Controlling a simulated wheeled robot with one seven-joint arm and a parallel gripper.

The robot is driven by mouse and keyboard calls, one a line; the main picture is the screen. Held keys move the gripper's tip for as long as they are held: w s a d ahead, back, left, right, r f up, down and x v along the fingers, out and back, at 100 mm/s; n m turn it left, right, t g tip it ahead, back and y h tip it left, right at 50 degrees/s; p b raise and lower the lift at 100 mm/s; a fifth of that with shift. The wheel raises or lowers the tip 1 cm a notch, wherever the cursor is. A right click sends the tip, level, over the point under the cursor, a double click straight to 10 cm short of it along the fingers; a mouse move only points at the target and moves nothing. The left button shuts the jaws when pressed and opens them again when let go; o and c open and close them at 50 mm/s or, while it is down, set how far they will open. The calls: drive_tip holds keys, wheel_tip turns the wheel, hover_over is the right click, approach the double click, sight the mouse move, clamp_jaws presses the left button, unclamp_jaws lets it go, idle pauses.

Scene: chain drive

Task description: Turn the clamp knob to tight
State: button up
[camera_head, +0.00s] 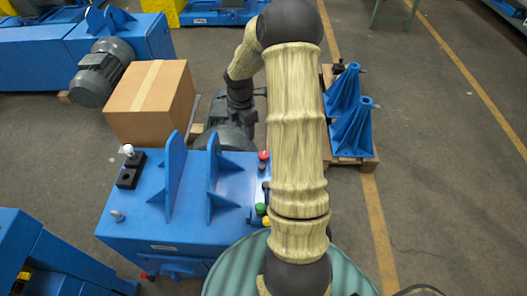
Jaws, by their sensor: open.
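A blue machine (170,232) with two upright blue plates stands left of my arm. Several small fittings could be the clamp knob, and I cannot tell which one is. A white-topped fitting (128,150) stands by black blocks at the back left. A pale grey knob (117,215) is at the front left. A red knob (263,155) and a green knob (260,209) are along the right edge, partly beside my arm. My gripper (241,113) hangs open beyond the machine's back edge, small and dark against a grey motor. Nothing shows between its fingers, which are hard to make out.
A cardboard box (140,108) stands behind the machine. Blue brackets (350,130) sit on a pallet right of my arm. Another blue machine (45,262) is at the lower left. My arm hides part of the machine's right side.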

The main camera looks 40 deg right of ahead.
sight(264, 155)
drive_tip(key=w+d+f+n, duration=0.1)
drive_tip(key=d+f+n, duration=0.3)
drive_tip(key=d, duration=0.5)
drive_tip(key=shift+w+f+n, duration=0.25)
drive_tip(key=shift+w+n, duration=0.1)
drive_tip(key=shift+n, duration=0.25)
drive_tip(key=shift+f, duration=0.1)
wheel_tip(264, 155, down, 17)
drive_tip(key=p, duration=0.3)
drive_tip(key=shift+f, duration=0.1)
drive_tip(key=c, duration=1)
